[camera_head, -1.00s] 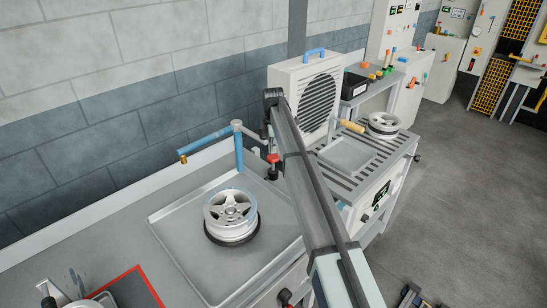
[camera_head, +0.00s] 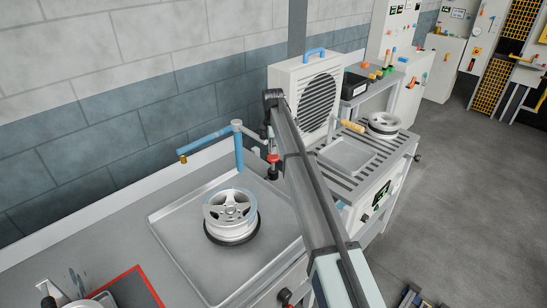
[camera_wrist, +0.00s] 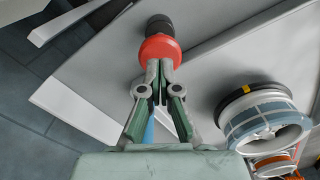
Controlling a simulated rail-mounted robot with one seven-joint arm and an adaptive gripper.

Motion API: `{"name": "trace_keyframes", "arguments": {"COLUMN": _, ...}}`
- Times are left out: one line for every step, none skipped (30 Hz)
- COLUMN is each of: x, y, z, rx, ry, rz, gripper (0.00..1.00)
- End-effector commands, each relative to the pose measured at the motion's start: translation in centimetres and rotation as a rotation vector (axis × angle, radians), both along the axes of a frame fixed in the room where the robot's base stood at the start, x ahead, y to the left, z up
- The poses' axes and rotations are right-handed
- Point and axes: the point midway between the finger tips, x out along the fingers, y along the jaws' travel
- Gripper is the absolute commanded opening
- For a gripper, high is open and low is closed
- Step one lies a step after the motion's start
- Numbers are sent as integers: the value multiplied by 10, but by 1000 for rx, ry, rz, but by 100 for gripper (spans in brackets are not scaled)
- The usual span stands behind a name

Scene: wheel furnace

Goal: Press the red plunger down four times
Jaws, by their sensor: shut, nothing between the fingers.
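The red plunger (camera_head: 272,158) stands upright on a dark base at the back right of the sink, partly beside my arm in the head view. In the wrist view its round red cap (camera_wrist: 160,48) shows with a black part (camera_wrist: 160,25) beyond it. My gripper (camera_wrist: 159,66) is shut and empty, with its fingertips at the red cap. I cannot tell whether they touch it. In the head view my arm hides much of the area around the gripper.
A wheel (camera_head: 231,215) sits in the sink tray (camera_head: 185,258) left of the plunger. A blue tap (camera_head: 210,143) stands behind it. A white fan unit (camera_head: 300,85) and a slatted bench (camera_head: 385,150) with another wheel (camera_head: 384,123) lie to the right.

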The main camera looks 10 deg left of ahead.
Motion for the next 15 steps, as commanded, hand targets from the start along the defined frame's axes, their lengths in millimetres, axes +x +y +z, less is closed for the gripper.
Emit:
{"name": "trace_keyframes", "arguments": {"x": 0, "y": 0, "z": -3, "rx": 0, "ry": 0, "rz": 0, "gripper": 0}}
{"name": "trace_keyframes", "arguments": {"x": 0, "y": 0, "z": -4, "rx": 0, "ry": 0, "rz": 0, "gripper": 0}}
{"name": "trace_keyframes", "arguments": {"x": 0, "y": 0, "z": -5, "rx": 0, "ry": 0, "rz": 0, "gripper": 0}}
{"name": "trace_keyframes", "arguments": {"x": 0, "y": 0, "z": -7, "rx": 0, "ry": 0, "rz": 0, "gripper": 0}}
{"name": "trace_keyframes", "arguments": {"x": 0, "y": 0, "z": -8, "rx": 0, "ry": 0, "rz": 0, "gripper": 0}}
{"name": "trace_keyframes", "arguments": {"x": 0, "y": 0, "z": -9, "rx": 0, "ry": 0, "rz": 0, "gripper": 0}}
{"name": "trace_keyframes", "arguments": {"x": 0, "y": 0, "z": -10, "rx": 0, "ry": 0, "rz": 0, "gripper": 0}}
{"name": "trace_keyframes", "arguments": {"x": 0, "y": 0, "z": -11, "rx": 0, "ry": 1, "rz": 0, "gripper": 0}}
{"name": "trace_keyframes", "arguments": {"x": 0, "y": 0, "z": -12, "rx": 0, "ry": 1, "rz": 0, "gripper": 0}}
{"name": "trace_keyframes", "arguments": {"x": 0, "y": 0, "z": -14, "rx": 0, "ry": 1, "rz": 0, "gripper": 0}}
{"name": "trace_keyframes", "arguments": {"x": 0, "y": 0, "z": -15, "rx": 0, "ry": 0, "rz": 0, "gripper": 0}}
{"name": "trace_keyframes", "arguments": {"x": 0, "y": 0, "z": -16, "rx": 0, "ry": 0, "rz": 0, "gripper": 0}}
{"name": "trace_keyframes", "arguments": {"x": 0, "y": 0, "z": -17, "rx": 0, "ry": 0, "rz": 0, "gripper": 0}}
{"name": "trace_keyframes", "arguments": {"x": 0, "y": 0, "z": -18, "rx": 0, "ry": 0, "rz": 0, "gripper": 0}}
{"name": "trace_keyframes", "arguments": {"x": 0, "y": 0, "z": -19, "rx": 0, "ry": 0, "rz": 0, "gripper": 0}}
